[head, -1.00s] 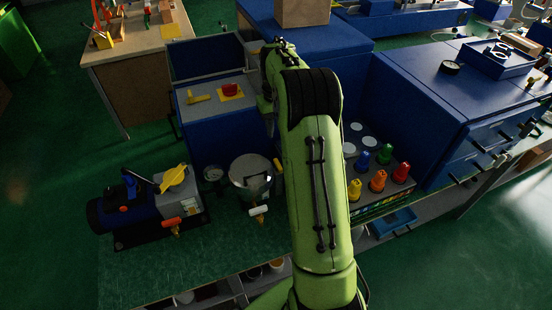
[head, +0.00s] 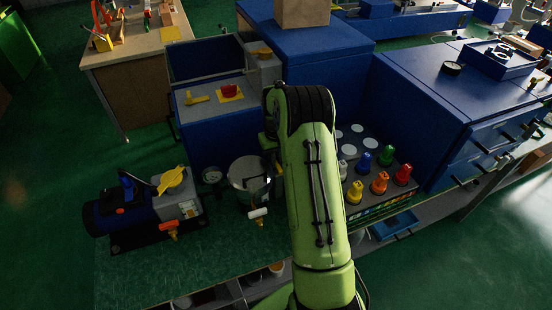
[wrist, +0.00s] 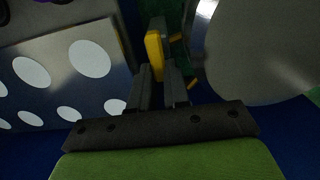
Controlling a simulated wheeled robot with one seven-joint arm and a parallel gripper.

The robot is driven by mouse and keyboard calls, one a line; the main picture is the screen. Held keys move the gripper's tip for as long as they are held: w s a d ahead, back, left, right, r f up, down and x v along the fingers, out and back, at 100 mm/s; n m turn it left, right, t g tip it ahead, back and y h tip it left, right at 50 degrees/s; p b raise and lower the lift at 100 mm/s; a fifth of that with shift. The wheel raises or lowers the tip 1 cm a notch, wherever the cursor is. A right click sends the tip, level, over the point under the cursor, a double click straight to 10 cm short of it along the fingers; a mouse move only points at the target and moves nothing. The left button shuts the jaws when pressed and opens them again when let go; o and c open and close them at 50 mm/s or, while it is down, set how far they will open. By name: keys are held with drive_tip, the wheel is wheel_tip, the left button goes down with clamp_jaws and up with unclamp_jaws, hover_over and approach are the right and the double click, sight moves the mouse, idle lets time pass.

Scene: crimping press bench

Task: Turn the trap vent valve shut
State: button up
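A white-handled valve (head: 258,213) sits in front of the pot.
A gauge (head: 212,176) sits beside the pot. A blue cabinet (head: 215,120) is behind. A rack with white discs (wrist: 60,85) and coloured bottles (head: 379,183) lies close on the right.

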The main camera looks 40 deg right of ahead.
drive_tip(key=shift+m, duration=0.3)
clamp_jaws()
drive_tip(key=m, duration=0.4)
drive_tip(key=shift+s+d, duration=0.1)
drive_tip(key=shift+d, duration=0.25)
drive_tip(key=m, duration=0.3)
drive_tip(key=m+b, duration=0.1)
drive_tip(key=m, duration=0.1)
drive_tip(key=shift+s+d+m, duration=0.2)
drive_tip(key=shift+s+m, duration=0.05)
drive_tip(key=shift+m, duration=0.05)
drive_tip(key=shift+s+d+r+m+b, duration=0.1)
drive_tip(key=shift+s+m+b, duration=0.15)
drive_tip(key=shift+m, duration=1.05)
drive_tip(key=shift+s+a+f+m+b, duration=0.1)
drive_tip(key=shift+m+b, duration=0.2)
drive_tip(key=shift+m, duration=1)
drive_tip(key=shift+s+d+r+m+b, duration=0.1)
drive_tip(key=shift+s+m+b, duration=0.15)
drive_tip(key=shift+m, duration=1.05)
drive_tip(key=shift+o, duration=2.1)
unclamp_jaws()
